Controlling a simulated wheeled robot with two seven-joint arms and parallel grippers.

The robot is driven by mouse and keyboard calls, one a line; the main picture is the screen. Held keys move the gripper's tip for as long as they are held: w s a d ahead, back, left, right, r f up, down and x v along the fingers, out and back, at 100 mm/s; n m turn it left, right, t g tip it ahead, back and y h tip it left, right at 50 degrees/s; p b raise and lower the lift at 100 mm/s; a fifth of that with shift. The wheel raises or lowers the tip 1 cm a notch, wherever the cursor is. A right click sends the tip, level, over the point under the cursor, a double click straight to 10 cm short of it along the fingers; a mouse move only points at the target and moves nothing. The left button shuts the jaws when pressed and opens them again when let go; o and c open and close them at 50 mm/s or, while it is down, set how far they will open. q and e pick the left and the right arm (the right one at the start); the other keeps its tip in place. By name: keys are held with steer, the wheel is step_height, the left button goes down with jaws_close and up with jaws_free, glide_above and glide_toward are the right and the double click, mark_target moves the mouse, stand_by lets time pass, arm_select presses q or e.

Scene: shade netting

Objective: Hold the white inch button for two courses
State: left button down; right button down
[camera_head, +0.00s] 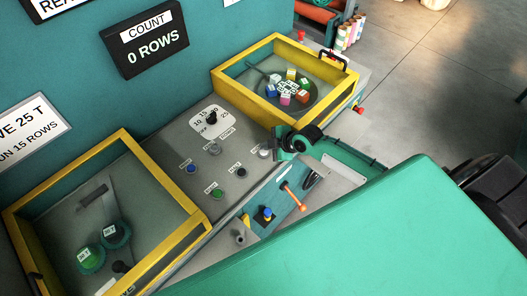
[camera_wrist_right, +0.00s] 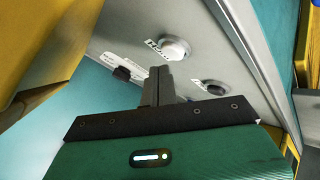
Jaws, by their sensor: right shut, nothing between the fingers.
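The white inch button (camera_head: 265,153) sits on the sloping grey control panel (camera_head: 231,124), at the right end of the button group. It shows as a pale round cap in the right wrist view (camera_wrist_right: 175,49), with a partly readable label beside it. My right gripper (camera_head: 277,148) is shut and empty, close beside the white button. In the right wrist view its fingertips (camera_wrist_right: 162,72) appear just short of the button; I cannot tell whether they touch it. A black count display (camera_head: 148,41) reads 0 ROWS. My left gripper is not in view.
A black button (camera_head: 240,172), a green button (camera_head: 217,192) and a blue button (camera_head: 191,168) are on the same panel. Yellow-framed clear guards (camera_head: 170,187) (camera_head: 300,50) flank the panel. A selector dial (camera_head: 211,119) sits above the buttons.

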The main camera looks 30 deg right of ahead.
mark_target(266, 153)
stand_by(0.4)
steer(key=shift+f+b, duration=0.35)
steer(key=shift+f, duration=0.1)
steer(key=shift+f+b, duration=0.4)
steer(key=shift+f, duration=0.15)
stand_by(1.8)
steer(key=shift+r, duration=0.15)
stand_by(2.8)
steer(key=shift+r+p, duration=0.7)
steer(key=shift+r, duration=0.15)
step_height(266, 153, up, 3)
steer(key=shift+f+p, duration=0.1)
steer(key=shift+p, duration=1.05)
steer(key=shift+r, duration=1.1)
